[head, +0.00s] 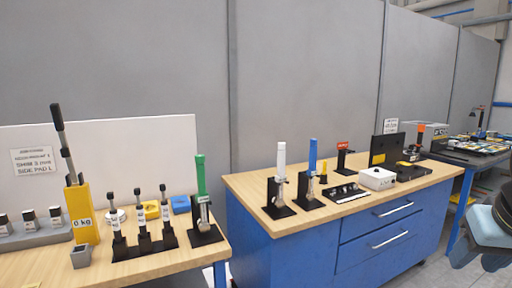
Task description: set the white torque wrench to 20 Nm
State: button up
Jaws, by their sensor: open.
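The white torque wrench (281,160) stands upright, white handle up, in a black stand near the left end of the blue cabinet bench. Its scale is too small to read. A blue wrench (312,156) stands in a similar stand just to its right. A green wrench (201,175) stands on the separate bench at left. My gripper (479,259) shows partly at the right edge, in front of the bench's right end. It is open, with nothing seen between its fingers, and far from the white wrench.
The blue bench (265,188) also bears a black holder with small parts (347,193), a white box (377,178) and a black device (385,150). A yellow column (82,213) stands on the left bench. A gap separates the benches. A dark table (455,157) stands at right.

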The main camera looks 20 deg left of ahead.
aim_at(281, 146)
jog(key=u, duration=0.8)
jog(key=i, duration=1)
